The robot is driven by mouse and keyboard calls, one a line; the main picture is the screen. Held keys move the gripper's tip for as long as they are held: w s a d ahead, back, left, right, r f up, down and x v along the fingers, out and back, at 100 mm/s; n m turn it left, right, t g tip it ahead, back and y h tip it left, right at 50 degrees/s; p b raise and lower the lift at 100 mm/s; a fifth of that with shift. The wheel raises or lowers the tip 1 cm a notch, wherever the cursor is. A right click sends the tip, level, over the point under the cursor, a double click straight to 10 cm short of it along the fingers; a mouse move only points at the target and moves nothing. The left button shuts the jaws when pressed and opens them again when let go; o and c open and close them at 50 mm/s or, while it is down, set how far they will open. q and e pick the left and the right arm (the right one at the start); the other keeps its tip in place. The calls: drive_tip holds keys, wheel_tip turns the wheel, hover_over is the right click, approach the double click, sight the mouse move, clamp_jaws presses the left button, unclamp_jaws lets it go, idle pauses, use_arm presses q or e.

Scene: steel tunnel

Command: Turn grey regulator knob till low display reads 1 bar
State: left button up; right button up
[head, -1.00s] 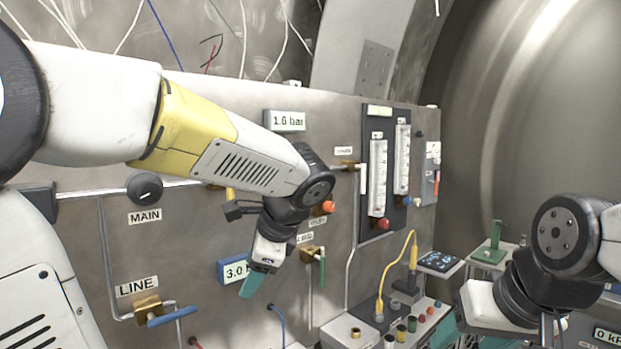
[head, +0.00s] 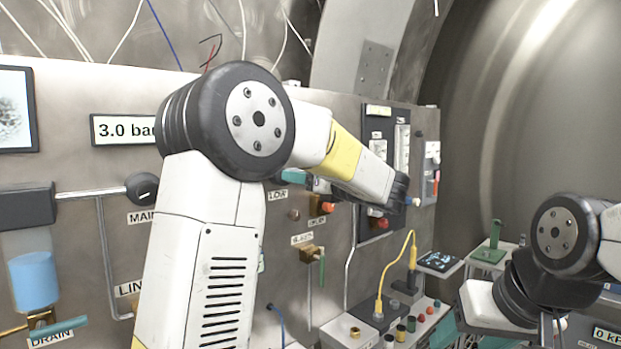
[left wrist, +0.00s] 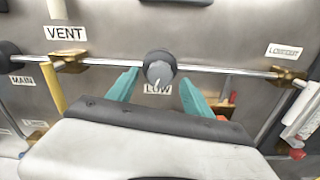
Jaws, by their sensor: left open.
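The grey regulator knob (left wrist: 159,68) sits on a horizontal pipe in the left wrist view, with a white pointer mark and the LOW label (left wrist: 158,89) just below it. My left gripper (left wrist: 158,80) is open, its teal fingers on either side of the knob; I cannot tell whether they touch it. In the head view my left arm hides the knob; a teal finger (head: 293,176) shows above the partly covered LOW label. The low display is hidden there. Another display (head: 123,130) reads 3.0 bar. My right gripper is at the lower right, its fingers mostly hidden.
The MAIN knob (head: 141,189) is left of my left arm. A VENT valve with a yellow handle (left wrist: 54,88) is left of the grey knob. Flow tubes (head: 402,148) and a red knob (head: 377,224) are close to my left forearm. A yellow cable (head: 388,270) rises from the bench.

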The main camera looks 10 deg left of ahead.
use_arm(q)
drive_tip(key=shift+x, duration=0.8)
clamp_jaws()
drive_tip(key=shift+n, duration=0.3)
drive_tip(key=n, duration=0.9)
idle(0.3)
